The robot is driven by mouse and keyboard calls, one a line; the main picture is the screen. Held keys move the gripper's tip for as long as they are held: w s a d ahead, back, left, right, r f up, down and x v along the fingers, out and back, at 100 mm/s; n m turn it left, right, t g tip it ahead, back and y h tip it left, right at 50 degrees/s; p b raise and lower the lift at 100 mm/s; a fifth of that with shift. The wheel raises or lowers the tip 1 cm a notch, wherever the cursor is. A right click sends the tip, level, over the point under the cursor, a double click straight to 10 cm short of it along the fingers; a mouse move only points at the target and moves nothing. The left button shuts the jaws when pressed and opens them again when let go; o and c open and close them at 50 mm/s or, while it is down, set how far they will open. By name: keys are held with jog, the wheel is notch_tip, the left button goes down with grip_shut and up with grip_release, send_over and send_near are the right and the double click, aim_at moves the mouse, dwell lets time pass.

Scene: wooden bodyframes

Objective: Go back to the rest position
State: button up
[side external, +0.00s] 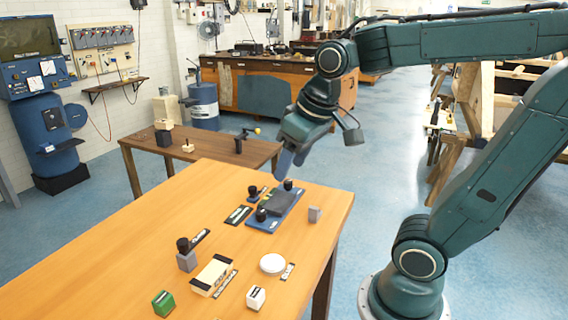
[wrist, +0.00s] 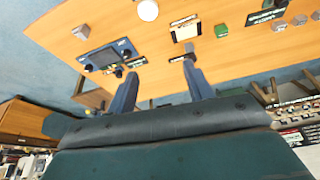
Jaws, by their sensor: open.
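My gripper (side external: 290,160) is open and empty in the side view, held in the air over the far right part of the orange-topped table (side external: 130,275). Its two fingers also show apart in the wrist view (wrist: 160,88), with nothing between them. Below it in the side view is a blue tray (side external: 262,225) with black knobs and a dark grey block (side external: 279,202). The tray also shows in the wrist view (wrist: 105,55), left of the fingers. I cannot tell the exact height of the gripper above the table.
On the table are a small grey block (side external: 314,214), a black-knobbed grey block (side external: 187,260), a cream box (side external: 212,274), a white disc (side external: 272,263), a green cube (side external: 163,302) and a white cube (side external: 256,297). A darker bench (side external: 210,150) stands behind. The table's left part is clear.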

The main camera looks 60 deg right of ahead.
jog(key=s+a+f+n+t, duration=0.1)
jog(key=s+a, duration=0.1)
jog(key=s, duration=0.5)
jog(key=shift+a, duration=0.35)
dwell(1.9)
jog(key=w+d+f+m+g, duration=0.1)
jog(key=w+d+m, duration=0.25)
jog(key=w, duration=0.45)
jog(key=w+d+f+m+g, duration=0.1)
jog(key=w+d+m+g, duration=0.1)
jog(key=w+d, duration=0.45)
jog(key=w+d+f+m+g, duration=0.2)
jog(key=w+d+f+m, duration=0.3)
jog(key=w+d+f, duration=0.5)
jog(key=shift+f+m, duration=0.35)
jog(key=shift+f, duration=0.35)
